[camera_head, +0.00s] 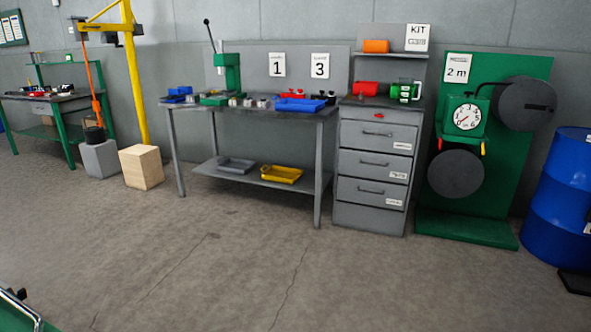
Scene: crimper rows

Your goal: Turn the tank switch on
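I cannot make out a tank switch in the head view. A blue drum (560,195) stands at the right edge, and no switch shows on its visible side. The green panel (490,203) left of it carries a white dial (467,117) and two dark round discs, with small red and yellow parts below the dial, too small to tell what they are. Neither of my grippers is in view.
A grey workbench (250,117) with a green press (228,75) stands at the back wall, beside a grey drawer cabinet (374,165). A yellow hoist post (137,80) and a wooden block (141,167) are at left. The floor in front is clear.

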